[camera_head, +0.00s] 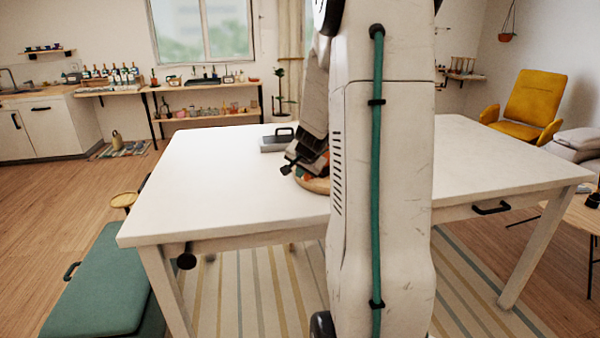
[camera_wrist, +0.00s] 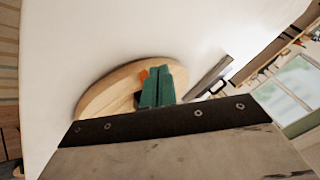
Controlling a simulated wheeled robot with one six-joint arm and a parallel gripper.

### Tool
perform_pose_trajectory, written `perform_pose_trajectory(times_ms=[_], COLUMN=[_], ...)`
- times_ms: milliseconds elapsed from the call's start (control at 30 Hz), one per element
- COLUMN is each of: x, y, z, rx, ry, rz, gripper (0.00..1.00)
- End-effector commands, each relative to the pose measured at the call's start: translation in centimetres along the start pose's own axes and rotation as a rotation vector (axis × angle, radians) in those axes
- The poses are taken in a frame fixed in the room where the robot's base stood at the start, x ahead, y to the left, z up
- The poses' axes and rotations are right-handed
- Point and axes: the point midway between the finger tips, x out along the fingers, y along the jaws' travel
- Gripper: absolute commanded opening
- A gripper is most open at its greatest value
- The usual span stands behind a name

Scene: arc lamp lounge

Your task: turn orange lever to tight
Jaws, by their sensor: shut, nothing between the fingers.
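The orange lever (camera_wrist: 143,75) shows as a small orange patch just left of my fingers in the wrist view. It is on or over a round wooden board (camera_wrist: 100,92) that lies on the white table. My gripper (camera_wrist: 160,72) is shut and empty, its two green fingers together over the board. The fingers hide much of the lever and its mount, so I cannot tell its setting or whether they touch it. In the head view, the board's edge (camera_head: 318,186) shows beside my arm, which covers the rest.
The white table (camera_head: 215,180) is mostly bare. A grey block with a dark handle (camera_head: 278,141) stands behind the board. A green bench (camera_head: 95,285) is at the left, a yellow chair (camera_head: 535,98) at the back right.

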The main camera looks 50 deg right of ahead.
Motion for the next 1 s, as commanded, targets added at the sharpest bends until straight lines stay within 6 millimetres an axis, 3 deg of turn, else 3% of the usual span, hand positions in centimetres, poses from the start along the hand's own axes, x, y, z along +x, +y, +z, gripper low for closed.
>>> perform_pose_trajectory(times_ms=[500, 1000], x=[0.6, -0.3], y=[0.4, 1.1], z=[-1.6, -0.8], rx=[0.002, -0.002], ry=[0.002, -0.001], rz=[0.001, -0.002], gripper=[0.00, 0.00])
